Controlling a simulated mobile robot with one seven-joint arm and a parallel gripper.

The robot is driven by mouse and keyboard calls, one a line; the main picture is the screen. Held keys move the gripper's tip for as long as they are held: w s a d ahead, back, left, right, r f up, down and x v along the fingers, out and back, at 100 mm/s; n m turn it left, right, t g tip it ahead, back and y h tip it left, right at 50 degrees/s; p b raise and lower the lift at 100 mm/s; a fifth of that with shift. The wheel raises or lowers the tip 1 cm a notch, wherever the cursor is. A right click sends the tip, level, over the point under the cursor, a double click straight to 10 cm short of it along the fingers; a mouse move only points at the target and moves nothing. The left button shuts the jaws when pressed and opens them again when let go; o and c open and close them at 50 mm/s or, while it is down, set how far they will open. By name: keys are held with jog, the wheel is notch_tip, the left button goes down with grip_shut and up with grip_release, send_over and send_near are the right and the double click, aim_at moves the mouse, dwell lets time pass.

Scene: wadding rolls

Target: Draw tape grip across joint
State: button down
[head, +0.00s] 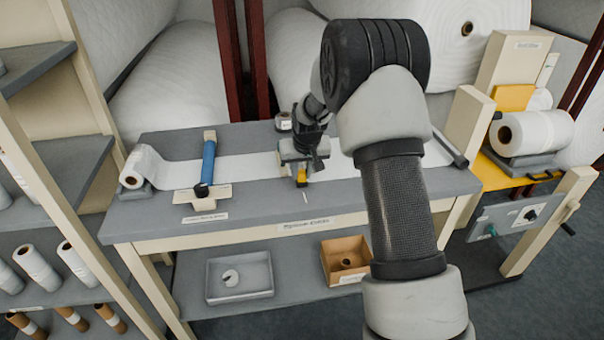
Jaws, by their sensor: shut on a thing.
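My gripper (301,176) is over the middle of the grey splice table (330,203), pointing down. It is shut on a small yellow piece, which I take to be the tape grip (302,182). The white wadding web (235,167) lies flat across the table, from a roll (139,168) at the left end towards the right. The joint is not clear to see; my gripper and arm cover that part of the web. I cannot tell whether the tape grip touches the web.
A blue bar (208,162) crosses the web on the left. A dark bar (450,146) lies at the table's right end. A winder with a white roll (535,132) stands at right. A grey tray (239,294) and a cardboard box (334,273) sit on the lower shelf.

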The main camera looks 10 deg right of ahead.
jog(key=shift+s+f, duration=0.1)
jog(key=shift+s, duration=0.05)
jog(key=c, duration=1.5)
grip_release()
jog(key=v, duration=1.7)
jog(key=shift+r, duration=0.35)
jog(key=s+r+p, duration=0.4)
jog(key=s+r, duration=0.9)
jog(key=s, duration=0.4)
jog(key=shift+t, duration=0.5)
jog(key=s+p, duration=0.2)
jog(key=s, duration=1.3)
jog(key=shift+s+r, duration=0.2)
jog(key=shift+s, duration=0.15)
